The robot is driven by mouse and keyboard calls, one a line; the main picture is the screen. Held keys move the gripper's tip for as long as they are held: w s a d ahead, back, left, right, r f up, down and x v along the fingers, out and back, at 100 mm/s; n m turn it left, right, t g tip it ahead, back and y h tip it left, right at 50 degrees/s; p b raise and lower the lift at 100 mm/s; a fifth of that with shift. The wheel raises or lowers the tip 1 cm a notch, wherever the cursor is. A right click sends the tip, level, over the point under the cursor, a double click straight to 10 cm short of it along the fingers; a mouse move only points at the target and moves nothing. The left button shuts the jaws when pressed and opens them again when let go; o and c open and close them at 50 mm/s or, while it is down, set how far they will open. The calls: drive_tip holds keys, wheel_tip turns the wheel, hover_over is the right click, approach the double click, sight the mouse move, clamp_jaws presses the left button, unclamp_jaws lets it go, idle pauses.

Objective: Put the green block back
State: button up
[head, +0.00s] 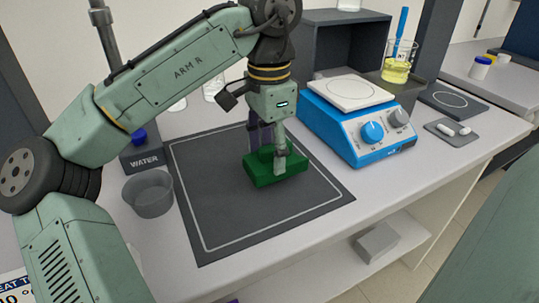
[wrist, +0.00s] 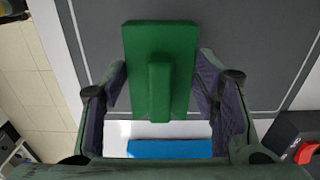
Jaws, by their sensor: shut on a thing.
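The green block (head: 275,167) is a flat slab with a raised ridge on top. It is over the dark mat (head: 215,225), right of the mat's middle in the head view. My gripper (head: 268,142) points down and is shut on the block. In the wrist view the block (wrist: 160,45) lies between my two fingers (wrist: 163,92), with its ridge toward the camera. I cannot tell whether its underside touches the mat. The fingers hide part of the block in the head view.
A blue hotplate (head: 345,125) with a white top stands right behind the mat. A grey cup (head: 149,197) and a WATER box (head: 143,160) stand to the left. A beaker of yellow liquid (head: 397,70) is behind. The mat's front part is clear.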

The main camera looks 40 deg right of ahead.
sight(269, 147)
drive_tip(key=shift+f, duration=1.05)
drive_tip(key=shift+f, duration=0.2)
drive_tip(key=o, duration=1.3)
drive_tip(key=shift+r, duration=0.2)
wheel_tip(269, 147, up, 12)
drive_tip(key=shift+p, duration=0.5)
